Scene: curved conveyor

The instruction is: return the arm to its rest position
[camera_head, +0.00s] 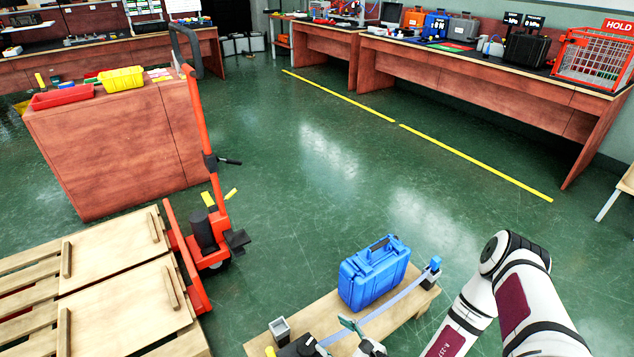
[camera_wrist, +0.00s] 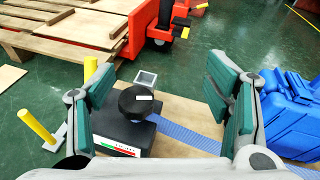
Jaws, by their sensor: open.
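My gripper (camera_wrist: 164,80) is open in the wrist view, its two teal-padded fingers spread wide with nothing between the pads. Beyond and below them is a black box with a round black top (camera_wrist: 136,102) and a small label. In the head view my gripper (camera_head: 344,333) is low in the picture over the light wooden table (camera_head: 262,342), partly cut off by the bottom edge. My white arm comes in from the lower right, bent at a raised elbow joint.
A blue case (camera_head: 374,272) stands on the table beside the conveyor strip (camera_head: 396,297); it also shows in the wrist view (camera_wrist: 288,108). A small grey open box (camera_head: 280,330) stands at the table's left. An orange pallet jack (camera_head: 200,130) and wooden pallets (camera_head: 120,305) are left. Green floor beyond is clear.

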